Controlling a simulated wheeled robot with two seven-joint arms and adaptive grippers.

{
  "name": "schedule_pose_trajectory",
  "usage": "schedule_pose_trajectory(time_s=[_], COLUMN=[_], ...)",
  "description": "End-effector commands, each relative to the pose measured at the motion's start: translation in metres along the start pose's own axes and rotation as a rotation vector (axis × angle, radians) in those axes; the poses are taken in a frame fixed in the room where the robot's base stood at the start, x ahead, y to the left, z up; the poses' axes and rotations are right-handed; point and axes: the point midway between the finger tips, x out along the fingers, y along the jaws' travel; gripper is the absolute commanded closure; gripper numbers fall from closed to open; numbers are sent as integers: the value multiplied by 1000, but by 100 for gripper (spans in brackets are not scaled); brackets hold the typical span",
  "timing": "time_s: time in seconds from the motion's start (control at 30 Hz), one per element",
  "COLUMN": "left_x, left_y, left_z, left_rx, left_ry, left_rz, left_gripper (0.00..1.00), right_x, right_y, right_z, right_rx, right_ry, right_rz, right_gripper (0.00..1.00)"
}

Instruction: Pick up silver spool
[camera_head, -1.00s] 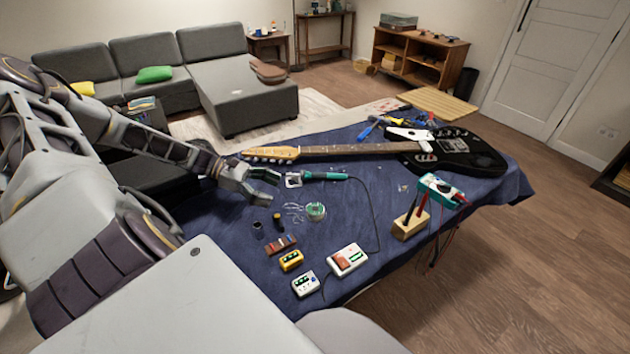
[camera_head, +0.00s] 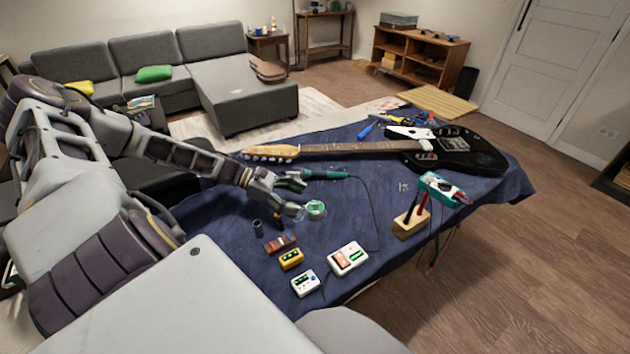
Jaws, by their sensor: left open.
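The silver spool (camera_head: 316,210), a small round reel with a green centre, sits on the blue cloth near the middle of the table. My left gripper (camera_head: 302,198) is open, its fingers spread and pointing right. The lower fingertip appears right beside the spool's left edge; I cannot tell whether it touches. The upper finger is near the teal soldering iron (camera_head: 325,174). Nothing shows between the fingers. My right gripper is not in view.
An electric guitar (camera_head: 465,152) lies across the back. A teal multimeter (camera_head: 440,188) rests by a wooden block (camera_head: 411,224) at the right. A dark cup (camera_head: 258,227), a yellow box (camera_head: 291,259) and a white device (camera_head: 348,257) lie in front. Cloth right of the spool is clear.

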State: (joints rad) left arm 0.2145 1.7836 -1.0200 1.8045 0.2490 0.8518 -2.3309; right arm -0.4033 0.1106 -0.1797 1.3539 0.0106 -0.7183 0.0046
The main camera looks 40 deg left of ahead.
Motion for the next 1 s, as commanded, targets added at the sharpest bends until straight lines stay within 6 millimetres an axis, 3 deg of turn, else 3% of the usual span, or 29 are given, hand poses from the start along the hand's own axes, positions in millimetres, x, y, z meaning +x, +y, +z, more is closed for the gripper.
schedule_pose_trajectory(time_s=[0.37,0.57,1.0], left_x=[2,12,51], left_y=[0,0,0], left_z=[0,-3,-7], left_rx=[0,-1,0], left_ry=[0,-2,-1], left_rz=[0,-1,-1], left_gripper=[27,27,27], right_x=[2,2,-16], right_y=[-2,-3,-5], right_z=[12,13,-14], right_rx=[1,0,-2], right_ry=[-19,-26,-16], right_rz=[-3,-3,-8], right_gripper=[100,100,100])
